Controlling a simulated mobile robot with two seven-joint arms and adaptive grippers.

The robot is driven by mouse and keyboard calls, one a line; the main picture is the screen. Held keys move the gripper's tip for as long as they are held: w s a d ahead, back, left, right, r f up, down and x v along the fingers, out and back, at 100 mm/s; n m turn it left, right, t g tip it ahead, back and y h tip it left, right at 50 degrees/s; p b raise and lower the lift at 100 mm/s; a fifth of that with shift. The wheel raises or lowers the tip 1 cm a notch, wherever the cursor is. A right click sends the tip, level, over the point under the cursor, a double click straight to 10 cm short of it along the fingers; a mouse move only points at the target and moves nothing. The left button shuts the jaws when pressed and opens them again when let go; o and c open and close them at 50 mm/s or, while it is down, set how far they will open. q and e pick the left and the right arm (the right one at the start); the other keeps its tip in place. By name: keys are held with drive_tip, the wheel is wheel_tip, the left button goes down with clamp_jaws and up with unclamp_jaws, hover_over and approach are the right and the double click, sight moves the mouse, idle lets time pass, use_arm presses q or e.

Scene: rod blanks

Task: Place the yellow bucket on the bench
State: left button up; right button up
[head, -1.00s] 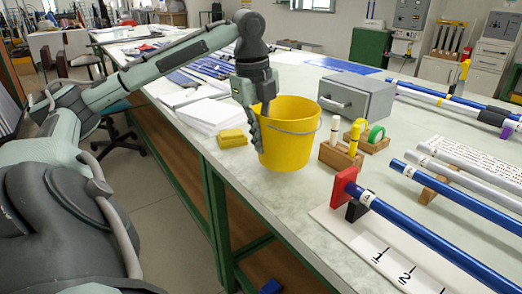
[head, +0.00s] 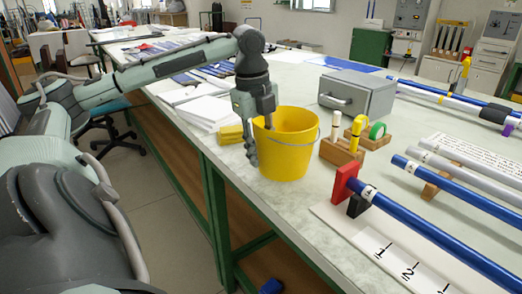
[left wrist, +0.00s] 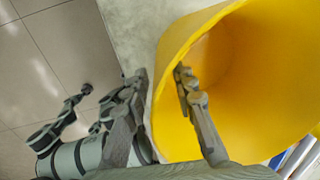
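The yellow bucket (head: 284,150) looks upright and appears to rest on the bench (head: 245,185), close to its front edge. My left gripper (head: 261,138) is at the bucket's left rim, with one finger outside the wall and the other inside. In the left wrist view the fingers (left wrist: 158,85) are spread apart on either side of the bucket wall (left wrist: 172,120), with a gap outside it. The bucket's base contact is not seen close up. My right gripper is not in view.
A yellow sponge-like block (head: 231,134) and white papers (head: 207,112) lie left of the bucket. A wooden block with markers (head: 340,150) stands close on its right. A grey metal box (head: 357,93) is behind. Blue rods (head: 440,238) lie at the right.

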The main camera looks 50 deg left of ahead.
use_arm(q)
drive_tip(key=shift+r, duration=0.3)
wheel_tip(320, 180, up, 12)
drive_tip(key=s+p, duration=0.1)
drive_tip(key=p, duration=0.1)
drive_tip(key=shift+s+f, duration=0.15)
drive_tip(key=shift+f, duration=0.05)
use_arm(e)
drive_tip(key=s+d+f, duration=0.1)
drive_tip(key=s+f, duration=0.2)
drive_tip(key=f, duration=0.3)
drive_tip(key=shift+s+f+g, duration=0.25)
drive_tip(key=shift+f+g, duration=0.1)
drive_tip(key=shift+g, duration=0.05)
